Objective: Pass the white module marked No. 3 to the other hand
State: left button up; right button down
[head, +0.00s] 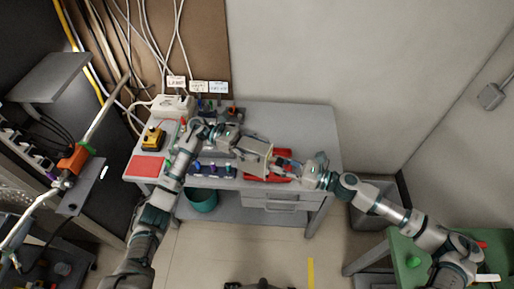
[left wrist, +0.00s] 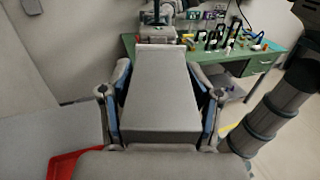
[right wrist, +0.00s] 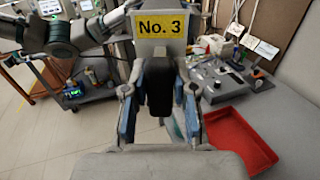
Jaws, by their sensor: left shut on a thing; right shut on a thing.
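The white module marked No. 3 (head: 256,160) is held above the grey table, between my two arms. In the left wrist view its grey-white body (left wrist: 160,90) fills the space between the fingers of my left gripper (left wrist: 160,118), which is shut on it. In the right wrist view its yellow No. 3 label (right wrist: 160,27) faces the camera, with a black handle (right wrist: 158,88) below. My right gripper (right wrist: 160,112) is shut on that handle. In the head view my left gripper (head: 236,145) is at the module's left and my right gripper (head: 287,165) at its right.
The grey table (head: 290,120) carries a red tray (right wrist: 240,138) below the module, a red mat (head: 148,167), a yellow-black box (head: 152,138) and several small parts. A teal bin (head: 202,203) stands under the table. A green table (head: 405,255) is at the lower right.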

pick_arm(q)
jog(key=shift+d, duration=0.2)
jog(key=c, duration=0.6)
pick_arm(e)
jog(key=shift+s+a+r+g, duration=0.15)
jog(key=shift+s+a+g, duration=0.15)
jog(key=shift+s+a, duration=0.1)
pick_arm(q)
jog(key=shift+c, duration=0.2)
pick_arm(e)
jog(key=c, duration=0.9)
grip_release()
jog(key=shift+d, duration=0.1)
pick_arm(q)
jog(key=shift+a, duration=0.1)
pick_arm(e)
jog(key=shift+o, duration=0.2)
jog(key=shift+w+d, duration=0.1)
jog(key=shift+w, duration=0.05)
